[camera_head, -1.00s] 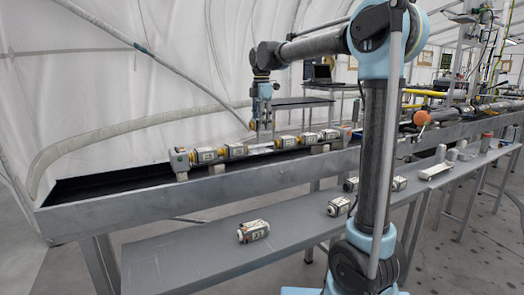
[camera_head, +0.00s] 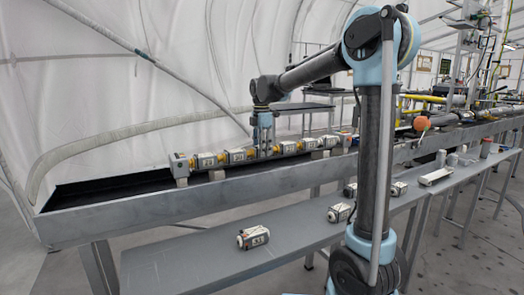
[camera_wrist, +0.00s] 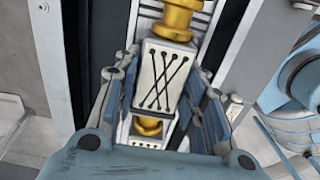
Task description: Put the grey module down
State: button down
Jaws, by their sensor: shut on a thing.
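The grey module (camera_wrist: 166,75) is a pale box with black crossed lacing on its face, seen in the wrist view. My gripper (camera_wrist: 165,88) is shut on it, with one finger on each side. Gold connectors lie beyond its far end (camera_wrist: 178,18) and its near end (camera_wrist: 147,126). In the head view my gripper (camera_head: 263,150) is down in the row of modules on the trough, and its fingers largely hide the held module. It looks in line with the neighbouring modules on the left (camera_head: 237,156) and right (camera_head: 288,147). Its underside is hidden.
The long grey trough (camera_head: 120,217) carries the row on small blocks. Loose modules (camera_head: 253,237) (camera_head: 340,212) lie on the lower bench (camera_head: 190,262) in front. The bench's left end is clear. An orange ball-shaped part (camera_head: 421,123) stands to the right.

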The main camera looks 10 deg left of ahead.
jog(key=c, duration=1)
grip_release()
jog(key=shift+f, duration=0.1)
notch_tip(320, 180, up, 12)
jog(key=s+d+f+m, duration=0.3)
jog(key=s+d+m, duration=0.3)
jog(key=d, duration=0.5)
jog(key=s+d+f+m+t, duration=0.1)
jog(key=s+d+f+m, duration=0.8)
jog(key=s+f, duration=0.4)
jog(key=s+d+f+m+t, duration=0.1)
jog(key=s+d+f+m, duration=0.8)
jog(key=s+f, duration=0.4)
notch_tip(320, 180, down, 2)
jog(key=shift+d+f+m, duration=0.1)
jog(key=shift+d+m, duration=0.2)
jog(key=shift+d, duration=0.25)
